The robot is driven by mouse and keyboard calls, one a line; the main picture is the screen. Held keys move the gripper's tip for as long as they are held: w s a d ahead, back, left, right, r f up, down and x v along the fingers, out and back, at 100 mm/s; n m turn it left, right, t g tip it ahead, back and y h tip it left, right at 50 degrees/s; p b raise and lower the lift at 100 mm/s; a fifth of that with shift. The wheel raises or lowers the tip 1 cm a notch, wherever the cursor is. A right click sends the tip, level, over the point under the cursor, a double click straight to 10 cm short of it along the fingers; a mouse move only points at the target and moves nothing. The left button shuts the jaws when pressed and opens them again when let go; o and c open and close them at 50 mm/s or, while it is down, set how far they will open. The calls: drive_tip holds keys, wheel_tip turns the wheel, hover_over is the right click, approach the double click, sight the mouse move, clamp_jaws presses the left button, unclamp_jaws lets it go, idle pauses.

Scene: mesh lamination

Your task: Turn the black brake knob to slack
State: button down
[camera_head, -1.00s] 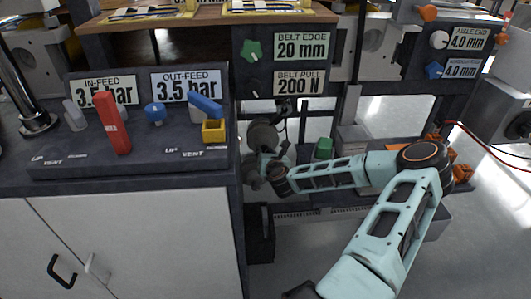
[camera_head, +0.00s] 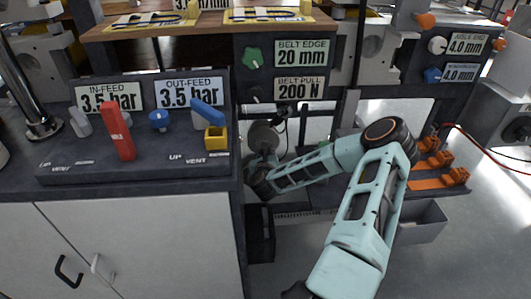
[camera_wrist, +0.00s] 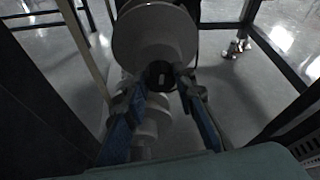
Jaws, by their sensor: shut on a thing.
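In the wrist view the black knob (camera_wrist: 161,72) with a small pale mark sits at the hub of a large pale round disc (camera_wrist: 150,35). The two blue fingers of my gripper (camera_wrist: 163,84) reach to either side of the knob, and their dark tips are closed on it. In the head view a grey round roll (camera_head: 264,135) shows below the belt panel, with the end of my arm just beneath it. The knob cannot be made out there, and my fingertips are hard to tell apart. Any setting marks around the knob are not readable.
The dark cabinet (camera_head: 140,180) with red, blue and yellow controls stands left of my arm. The belt panel (camera_head: 285,68) with green and black knobs is above. Dark frame posts flank the wrist view. Orange clamps (camera_head: 440,170) stand at right.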

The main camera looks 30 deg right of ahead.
drive_tip(key=shift+n+h, duration=0.3)
idle(0.4)
drive_tip(key=c, duration=1.6)
unclamp_jaws()
drive_tip(key=v, duration=0.7)
drive_tip(key=shift+s+a, duration=0.15)
drive_tip(key=shift+s, duration=0.05)
drive_tip(key=shift+s, duration=0.1)
